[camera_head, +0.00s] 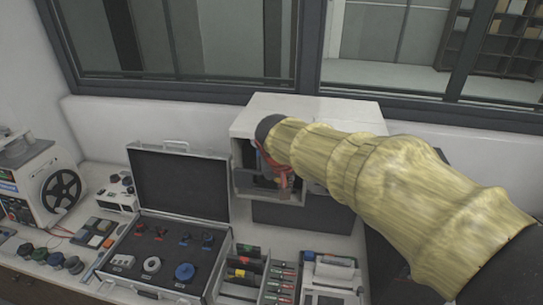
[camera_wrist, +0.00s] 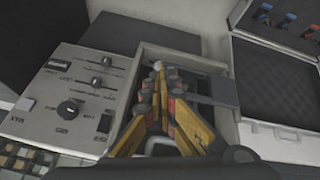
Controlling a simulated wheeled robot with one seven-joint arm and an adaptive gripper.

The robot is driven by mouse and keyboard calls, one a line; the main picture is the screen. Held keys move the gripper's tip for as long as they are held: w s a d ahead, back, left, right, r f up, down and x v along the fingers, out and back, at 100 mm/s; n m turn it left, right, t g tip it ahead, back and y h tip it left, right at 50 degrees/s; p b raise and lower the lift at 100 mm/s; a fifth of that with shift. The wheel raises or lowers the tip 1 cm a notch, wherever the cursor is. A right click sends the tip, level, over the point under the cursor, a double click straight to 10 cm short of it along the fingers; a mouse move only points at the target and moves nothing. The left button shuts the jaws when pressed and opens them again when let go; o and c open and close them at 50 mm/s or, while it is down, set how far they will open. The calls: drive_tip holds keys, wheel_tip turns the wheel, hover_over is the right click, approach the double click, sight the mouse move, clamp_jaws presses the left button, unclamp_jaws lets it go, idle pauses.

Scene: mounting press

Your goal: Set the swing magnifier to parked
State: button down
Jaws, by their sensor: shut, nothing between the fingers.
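My gripper (camera_wrist: 160,78) shows in the wrist view with its yellow fingers drawn together at the tips and nothing between them. The tips lie over an open, pale-framed recess (camera_wrist: 139,62) with dark parts inside. In the head view my yellow-sleeved arm reaches to the white cabinet (camera_head: 251,118), and the gripper is at its open front, partly hidden by the arm. I cannot clearly make out the swing magnifier or its position in either view. A dark grey bar (camera_wrist: 224,90) lies right of the fingers; I cannot tell what it belongs to.
A control panel (camera_wrist: 85,85) with sliders and a knob is left of the fingers. An open case (camera_head: 180,185) with tools stands left of the cabinet. A reel machine (camera_head: 35,190) is at far left. Holders of small items (camera_head: 255,270) stand in front. The window frame (camera_head: 180,88) is behind.

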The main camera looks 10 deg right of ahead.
drive_tip(key=w+r+m+t, duration=0.1)
drive_tip(key=w+r+m, duration=0.2)
drive_tip(key=w+r, duration=0.2)
drive_tip(key=shift+w+a+r+t+h, duration=0.15)
drive_tip(key=shift+w+t+h, duration=0.15)
drive_tip(key=shift+w+t, duration=0.15)
drive_tip(key=shift+s, duration=0.1)
drive_tip(key=x, duration=1)
drive_tip(key=shift+s+b, duration=0.15)
drive_tip(key=shift+b, duration=0.25)
